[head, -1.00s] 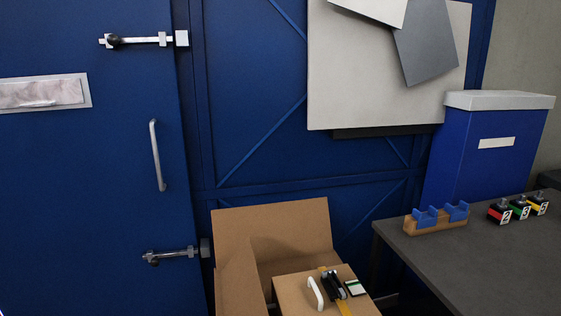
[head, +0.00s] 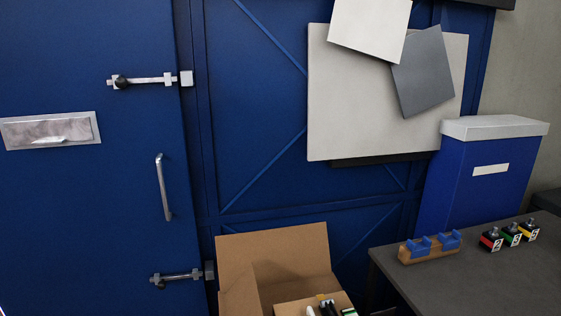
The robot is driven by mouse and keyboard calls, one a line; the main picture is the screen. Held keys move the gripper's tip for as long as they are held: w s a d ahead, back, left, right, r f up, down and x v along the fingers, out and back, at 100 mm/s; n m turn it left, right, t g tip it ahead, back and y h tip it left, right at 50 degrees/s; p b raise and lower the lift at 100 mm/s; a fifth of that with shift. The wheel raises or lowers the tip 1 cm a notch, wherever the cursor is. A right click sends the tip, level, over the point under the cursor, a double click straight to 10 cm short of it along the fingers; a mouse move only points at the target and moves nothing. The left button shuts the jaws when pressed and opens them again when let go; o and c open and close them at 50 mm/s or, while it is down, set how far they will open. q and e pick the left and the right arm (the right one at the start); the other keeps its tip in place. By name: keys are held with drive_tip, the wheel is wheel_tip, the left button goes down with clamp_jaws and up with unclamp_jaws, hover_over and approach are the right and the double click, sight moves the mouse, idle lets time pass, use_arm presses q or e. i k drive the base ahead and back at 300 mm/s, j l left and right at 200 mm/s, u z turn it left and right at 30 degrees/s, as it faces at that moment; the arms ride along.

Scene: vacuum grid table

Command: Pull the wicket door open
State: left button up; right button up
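The blue wicket door (head: 90,210) fills the left of the head view and looks closed against the blue wall. A vertical metal pull handle (head: 163,187) is fixed near its right edge. An upper slide bolt (head: 145,80) with a dark knob reaches toward a light keeper block (head: 186,78) on the frame. A lower slide bolt (head: 178,276) reaches toward a dark keeper (head: 209,270). Whether either bolt is engaged is hard to tell. Neither of my grippers is in view.
A framed plate (head: 50,131) sits on the door. An open cardboard box (head: 272,252) stands right of the door's lower edge. A grey table (head: 480,275) with a blue holder (head: 430,247) and several small coloured blocks is at right, with a blue bin (head: 470,190) behind.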

sight(86, 226)
drive_tip(key=u, duration=1.3)
